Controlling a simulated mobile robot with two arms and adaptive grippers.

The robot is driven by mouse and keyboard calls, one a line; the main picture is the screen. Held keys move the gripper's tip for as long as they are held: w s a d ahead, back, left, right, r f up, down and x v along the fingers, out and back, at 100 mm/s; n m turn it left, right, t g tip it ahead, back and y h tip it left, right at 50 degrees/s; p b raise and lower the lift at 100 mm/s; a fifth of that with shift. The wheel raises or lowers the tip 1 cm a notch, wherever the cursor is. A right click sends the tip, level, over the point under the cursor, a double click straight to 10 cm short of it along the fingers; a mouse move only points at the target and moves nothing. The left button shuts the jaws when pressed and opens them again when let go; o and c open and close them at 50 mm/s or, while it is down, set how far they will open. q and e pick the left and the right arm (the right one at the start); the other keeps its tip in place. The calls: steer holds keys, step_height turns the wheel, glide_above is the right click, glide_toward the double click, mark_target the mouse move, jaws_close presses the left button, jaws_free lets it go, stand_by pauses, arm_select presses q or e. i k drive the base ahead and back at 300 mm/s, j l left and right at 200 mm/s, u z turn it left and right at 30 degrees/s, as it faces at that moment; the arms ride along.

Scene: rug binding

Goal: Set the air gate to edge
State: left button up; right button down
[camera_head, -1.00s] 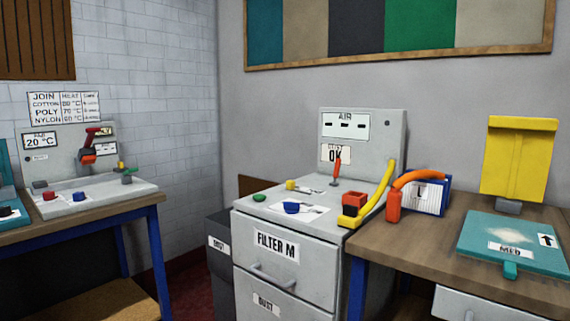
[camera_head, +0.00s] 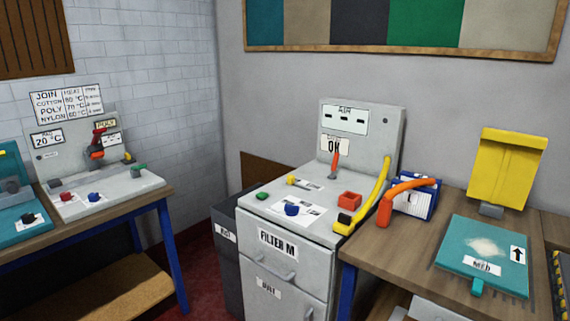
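The grey FILTER M machine (camera_head: 305,255) stands in the middle, with an upright back panel that carries an AIR display (camera_head: 345,120) and a card reading OK (camera_head: 334,144). On its sloped top are a blue knob (camera_head: 292,209) on a white label plate, a yellow knob (camera_head: 291,180), a green button (camera_head: 262,196) and a red-orange lever (camera_head: 335,160) standing nearly upright. The print on the label plates is too small to read, so I cannot tell which control is the air gate or its setting. Neither of my grippers is in view.
An orange hose (camera_head: 400,189) arches at the left of the right bench, which holds a teal MED board (camera_head: 484,280). A heat bench (camera_head: 105,193) stands left. Red floor shows between.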

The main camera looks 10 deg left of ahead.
mark_target(290, 179)
steer(key=i+j, duration=0.8)
steer(key=j, duration=0.2)
steer(key=i+j, duration=0.4)
steer(key=i+j+z, duration=0.1)
steer(key=i+j, duration=0.3)
steer(key=j, duration=0.25)
steer(key=i+j, duration=0.8)
steer(key=j, duration=0.25)
